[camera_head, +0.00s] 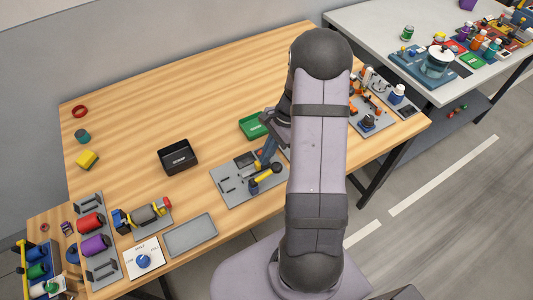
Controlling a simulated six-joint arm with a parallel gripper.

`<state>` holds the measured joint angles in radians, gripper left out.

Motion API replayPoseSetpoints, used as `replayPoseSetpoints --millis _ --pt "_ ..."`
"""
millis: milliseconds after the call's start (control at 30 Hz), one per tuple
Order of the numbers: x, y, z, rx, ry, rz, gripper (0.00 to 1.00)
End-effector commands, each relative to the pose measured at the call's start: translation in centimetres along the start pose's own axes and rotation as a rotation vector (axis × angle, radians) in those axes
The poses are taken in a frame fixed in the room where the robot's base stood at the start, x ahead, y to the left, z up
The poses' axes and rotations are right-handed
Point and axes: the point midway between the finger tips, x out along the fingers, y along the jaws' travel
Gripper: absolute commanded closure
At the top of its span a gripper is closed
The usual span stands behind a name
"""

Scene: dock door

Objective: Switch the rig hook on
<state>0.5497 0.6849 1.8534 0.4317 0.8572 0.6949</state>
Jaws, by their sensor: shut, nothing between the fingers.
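My gripper (266,153) reaches down over a grey plate (230,184) near the middle of the table, just left of my arm. It is shut with nothing in it. On the plate, close below the fingertips, lies a yellow bar (266,174) with a dark blue end (253,188). I cannot tell whether the fingers touch it. A small red part (259,153) shows beside the fingers. No label reads as rig hook, so I cannot tell for sure which part it is or its setting. My arm hides the plate's right side.
A black bin (178,157) stands left of the plate, and a green tray (252,127) lies behind it. A white card with a blue dial (143,261) and a flat grey panel (190,236) lie at the front left. The wooden table's back middle is clear.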

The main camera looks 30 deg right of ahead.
Motion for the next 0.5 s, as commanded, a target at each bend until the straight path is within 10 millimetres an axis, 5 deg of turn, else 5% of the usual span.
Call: replayPoseSetpoints --millis 233,500 --pt "0.1 0.0 0.1 -0.001 0.0 0.0 1.0" --pt "1.1 0.0 2.9 -0.002 -0.001 0.001 1.0"
